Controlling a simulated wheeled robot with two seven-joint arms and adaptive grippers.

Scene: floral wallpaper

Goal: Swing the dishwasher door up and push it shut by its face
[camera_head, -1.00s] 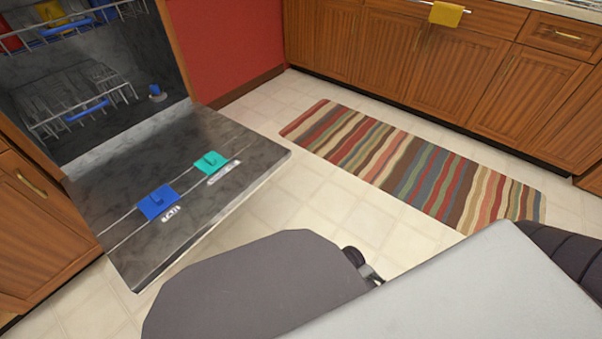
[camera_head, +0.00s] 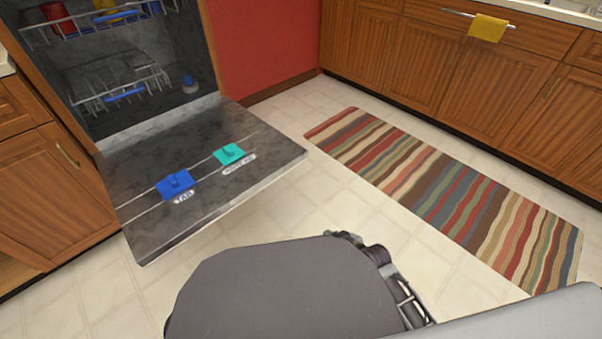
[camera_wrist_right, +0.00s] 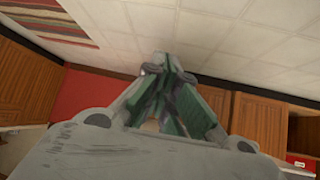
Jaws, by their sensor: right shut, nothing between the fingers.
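The dishwasher door (camera_head: 150,228) hangs open, roughly flat, at the left of the head view. Its inner face is up, with a blue dispenser lid (camera_head: 175,184) and a teal one (camera_head: 229,154). The dishwasher tub (camera_head: 140,112) is open behind it. My right gripper (camera_head: 410,302) shows only in part at the bottom of the head view, to the right of the door and apart from it. In the right wrist view its fingers (camera_wrist_right: 166,72) are together and empty. The door's outer face is hidden in the head view. My left gripper is not in view.
A striped rug (camera_head: 440,190) lies on the tiled floor right of the door. Wooden cabinets (camera_head: 450,80) with a yellow towel (camera_head: 487,27) line the back. Racks (camera_head: 118,88) sit inside the tub. Bare floor (camera_head: 320,205) lies between door and rug.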

